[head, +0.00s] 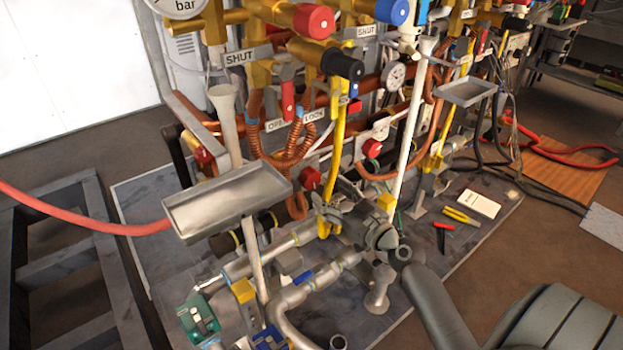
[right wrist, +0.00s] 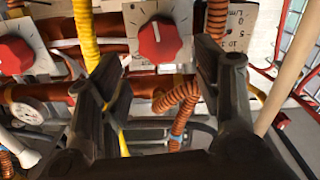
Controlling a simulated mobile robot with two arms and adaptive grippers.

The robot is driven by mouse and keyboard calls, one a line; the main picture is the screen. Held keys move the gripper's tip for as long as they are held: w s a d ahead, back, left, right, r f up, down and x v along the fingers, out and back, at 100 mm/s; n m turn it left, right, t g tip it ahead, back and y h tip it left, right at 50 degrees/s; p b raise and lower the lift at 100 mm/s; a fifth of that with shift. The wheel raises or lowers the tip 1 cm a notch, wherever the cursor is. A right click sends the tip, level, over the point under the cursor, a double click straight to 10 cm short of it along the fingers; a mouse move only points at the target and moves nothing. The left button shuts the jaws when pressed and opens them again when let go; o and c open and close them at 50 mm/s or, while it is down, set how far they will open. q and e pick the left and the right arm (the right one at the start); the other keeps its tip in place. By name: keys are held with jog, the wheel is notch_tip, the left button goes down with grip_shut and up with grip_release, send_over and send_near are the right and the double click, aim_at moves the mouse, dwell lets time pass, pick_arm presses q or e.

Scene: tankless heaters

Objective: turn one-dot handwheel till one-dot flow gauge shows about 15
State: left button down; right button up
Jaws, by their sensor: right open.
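My right gripper (head: 343,207) is open, low in front of the pipework in the head view. In the right wrist view its two dark fingers (right wrist: 163,78) stand apart with nothing gripped. A red knob (right wrist: 160,40) on a pale plate with dial marks shows beyond and between the fingers, apart from them. A second red knob (right wrist: 14,52) is at the left. A round gauge (right wrist: 28,110) is at the lower left; its reading is too small to tell. I cannot make out dot marks, so I cannot tell which handwheel or flow gauge is the one-dot one. My left gripper is out of view.
A grey tray (head: 226,203) on a post stands left of my gripper, and another tray (head: 467,92) stands farther right. A white gauge (head: 395,75) and yellow and copper hoses crowd the rack. Pliers (head: 460,217) and a white box (head: 478,203) lie on the floor plate.

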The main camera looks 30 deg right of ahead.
aim_at(313, 181)
pick_arm(q)
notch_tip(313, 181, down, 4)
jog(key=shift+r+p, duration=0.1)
jog(key=shift+p, duration=0.3)
pick_arm(e)
jog(key=w, duration=0.7)
jog(key=shift+w+a, duration=0.3)
jog(key=shift+w, duration=0.1)
jog(key=c, duration=0.7)
jog(key=shift+c, duration=0.2)
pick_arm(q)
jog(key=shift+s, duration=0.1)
pick_arm(e)
jog(key=shift+m, duration=0.3)
